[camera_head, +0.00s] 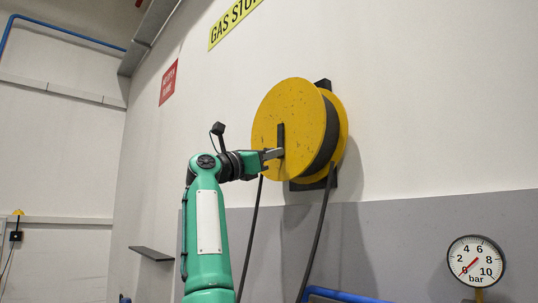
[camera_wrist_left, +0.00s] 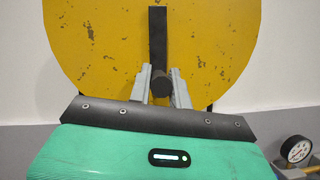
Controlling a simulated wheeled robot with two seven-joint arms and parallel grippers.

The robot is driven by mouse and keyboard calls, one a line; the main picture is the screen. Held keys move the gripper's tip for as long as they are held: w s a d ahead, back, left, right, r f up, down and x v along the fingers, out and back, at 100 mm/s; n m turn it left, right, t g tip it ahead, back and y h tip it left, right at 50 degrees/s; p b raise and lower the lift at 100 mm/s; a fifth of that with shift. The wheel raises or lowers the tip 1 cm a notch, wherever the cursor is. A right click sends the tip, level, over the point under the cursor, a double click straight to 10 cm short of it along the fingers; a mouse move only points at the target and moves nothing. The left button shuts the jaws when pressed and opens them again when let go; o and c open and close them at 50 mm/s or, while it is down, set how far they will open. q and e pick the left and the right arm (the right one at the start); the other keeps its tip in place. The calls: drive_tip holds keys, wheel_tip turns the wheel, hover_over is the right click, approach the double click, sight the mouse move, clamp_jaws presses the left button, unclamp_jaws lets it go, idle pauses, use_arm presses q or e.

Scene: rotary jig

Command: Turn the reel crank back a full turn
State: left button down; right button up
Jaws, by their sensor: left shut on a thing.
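A yellow reel (camera_head: 290,118) is mounted on the wall, with dark hose wound between its two discs. Its dark crank (camera_head: 281,136) is a flat bar on the front disc; in the left wrist view the bar (camera_wrist_left: 158,35) points up from a round dark handle (camera_wrist_left: 162,82) at its lower end. My left gripper (camera_head: 273,154) reaches the crank's lower end. In the left wrist view my left gripper (camera_wrist_left: 162,88) has one grey finger on each side of the handle and is shut on it. My right gripper is not in view.
A pressure gauge (camera_head: 476,261) stands at the lower right, near blue pipe (camera_head: 340,295). Dark hose (camera_head: 318,235) hangs below the reel. A small dark shelf (camera_head: 151,253) juts from the wall at left.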

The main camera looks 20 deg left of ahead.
use_arm(q)
drive_tip(key=c, duration=1.7)
unclamp_jaws()
drive_tip(key=shift+r, duration=0.1)
drive_tip(key=o, duration=0.4)
drive_tip(key=shift+d, duration=0.1)
drive_tip(key=shift+c, duration=0.2)
drive_tip(key=shift+o, duration=0.2)
drive_tip(key=shift+w+d, duration=0.1)
drive_tip(key=shift+d, duration=0.05)
drive_tip(key=shift+s+a+f+b, duration=0.35)
drive_tip(key=shift+a, duration=0.05)
drive_tip(key=b+v, duration=0.5)
drive_tip(key=v, duration=0.7)
drive_tip(key=shift+s+a, duration=0.15)
drive_tip(key=shift+s, duration=0.15)
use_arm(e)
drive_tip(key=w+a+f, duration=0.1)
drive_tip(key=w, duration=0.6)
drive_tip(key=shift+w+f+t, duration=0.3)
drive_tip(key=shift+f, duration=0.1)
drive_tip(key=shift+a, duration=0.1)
use_arm(q)
drive_tip(key=shift+f, duration=0.1)
